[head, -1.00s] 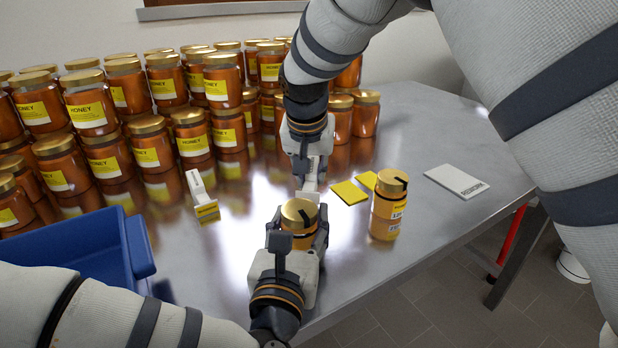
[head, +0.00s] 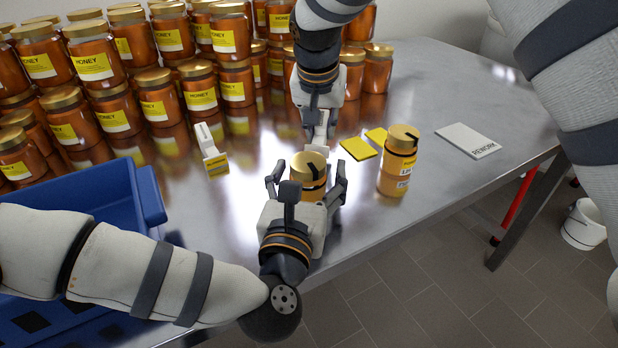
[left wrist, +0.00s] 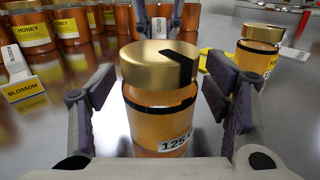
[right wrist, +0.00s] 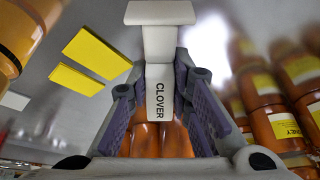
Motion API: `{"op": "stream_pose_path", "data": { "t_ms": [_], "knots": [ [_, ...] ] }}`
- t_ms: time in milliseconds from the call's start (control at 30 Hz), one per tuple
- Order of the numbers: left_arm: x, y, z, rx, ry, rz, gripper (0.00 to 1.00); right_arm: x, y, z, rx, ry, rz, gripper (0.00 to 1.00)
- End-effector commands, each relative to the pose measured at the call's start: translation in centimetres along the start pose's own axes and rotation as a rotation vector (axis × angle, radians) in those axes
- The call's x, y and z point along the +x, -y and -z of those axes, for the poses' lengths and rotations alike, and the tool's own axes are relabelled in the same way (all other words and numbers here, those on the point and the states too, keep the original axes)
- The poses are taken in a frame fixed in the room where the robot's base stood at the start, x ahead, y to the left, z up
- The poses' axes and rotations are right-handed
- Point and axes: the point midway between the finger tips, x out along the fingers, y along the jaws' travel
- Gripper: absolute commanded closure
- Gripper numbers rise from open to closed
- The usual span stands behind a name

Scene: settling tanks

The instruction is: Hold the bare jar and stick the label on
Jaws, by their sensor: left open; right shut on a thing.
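A bare honey jar (head: 309,173) with a gold lid stands in front of me; a black mark crosses its lid. In the left wrist view the jar (left wrist: 160,110) shows a small white number tag low on its front and no yellow label. My left gripper (head: 308,182) is open, with a finger on each side of the jar and gaps between. My right gripper (head: 318,125) is shut on a white label applicator marked CLOVER (right wrist: 160,95), just behind the jar. Whether the applicator touches the jar is hidden.
Another applicator, marked BLOSSOM (head: 213,155), stands left. A second jar (head: 398,172) and two yellow pads (head: 358,149) are right, beside a white REWORK plate (head: 468,140). Stacked labelled jars (head: 95,66) fill the back left. A blue crate (head: 148,195) is at the left edge.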

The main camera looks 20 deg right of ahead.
Motion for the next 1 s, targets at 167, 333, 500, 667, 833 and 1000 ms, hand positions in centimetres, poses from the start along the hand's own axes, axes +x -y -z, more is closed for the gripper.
{"op": "stream_pose_path", "data": {
  "t_ms": [167,333,500,667,833,1000],
  "knots": [
    [-1.1,0.0,0.1,0.0,-0.002,0.0,0.29,0.0,0.0,0.0,0.0,0.0,0.0,1.0],
    [-5.6,0.0,0.1,-0.003,-0.004,0.002,0.29,0.0,0.0,0.0,0.0,0.0,0.0,1.0],
    [-9.8,0.0,0.1,-0.003,-0.003,0.001,0.29,0.0,0.0,0.0,0.0,-0.001,0.0,1.0],
    [-11.8,0.0,0.0,-0.001,-0.001,0.001,0.29,0.0,0.0,0.0,0.0,0.0,0.0,1.0],
    [-12.1,0.0,0.0,0.0,0.0,-0.001,0.29,0.0,0.0,0.0,0.0,0.0,0.0,1.0],
    [-12.0,0.0,0.0,0.0,0.0,-0.001,0.29,0.0,0.0,0.0,0.0,0.0,0.0,1.0]
  ]
}}
